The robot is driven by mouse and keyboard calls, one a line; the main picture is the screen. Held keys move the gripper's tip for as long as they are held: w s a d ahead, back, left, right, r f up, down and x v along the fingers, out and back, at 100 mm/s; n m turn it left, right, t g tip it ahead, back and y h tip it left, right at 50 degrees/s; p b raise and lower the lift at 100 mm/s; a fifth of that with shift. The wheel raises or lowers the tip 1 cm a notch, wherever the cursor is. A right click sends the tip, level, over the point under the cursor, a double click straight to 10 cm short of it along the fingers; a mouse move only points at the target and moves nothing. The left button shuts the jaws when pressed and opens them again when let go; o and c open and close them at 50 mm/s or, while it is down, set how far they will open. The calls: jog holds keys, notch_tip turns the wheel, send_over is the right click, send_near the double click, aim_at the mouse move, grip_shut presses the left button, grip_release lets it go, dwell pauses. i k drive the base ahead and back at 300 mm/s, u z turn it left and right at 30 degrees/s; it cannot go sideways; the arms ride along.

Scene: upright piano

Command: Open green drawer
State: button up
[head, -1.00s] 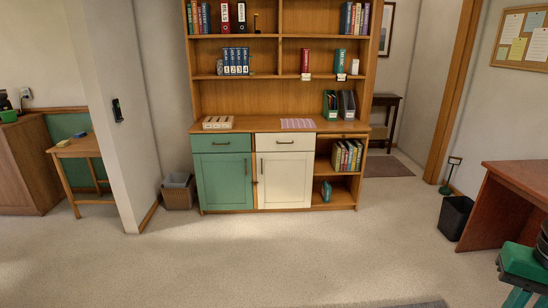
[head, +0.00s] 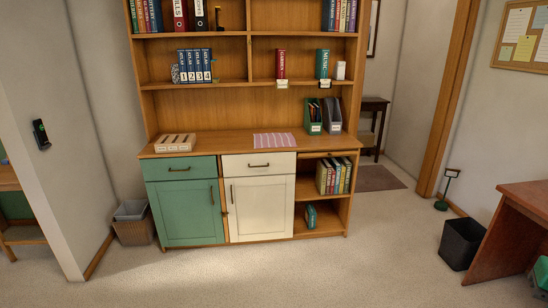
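The green drawer (head: 172,170) is at the upper left of the wooden cabinet's base in the head view. It is shut, with its front flush above the green door (head: 180,214). A dark horizontal handle (head: 179,169) is at the middle of its front. The cream drawer (head: 270,166) beside it on the right is also shut. My gripper is not in view.
Carpet (head: 250,280) in front of the cabinet is clear. A waste basket (head: 133,224) stands left of the cabinet, near a wall edge. A black bin (head: 461,243) and a reddish wooden desk (head: 515,228) are at the right.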

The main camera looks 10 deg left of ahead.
aim_at(199, 167)
jog(key=u, duration=0.05)
jog(key=i, duration=1.2)
jog(key=u, duration=0.55)
jog(key=i, duration=1.15)
jog(key=u, duration=0.75)
jog(key=i, duration=0.7)
jog(key=u, duration=0.3)
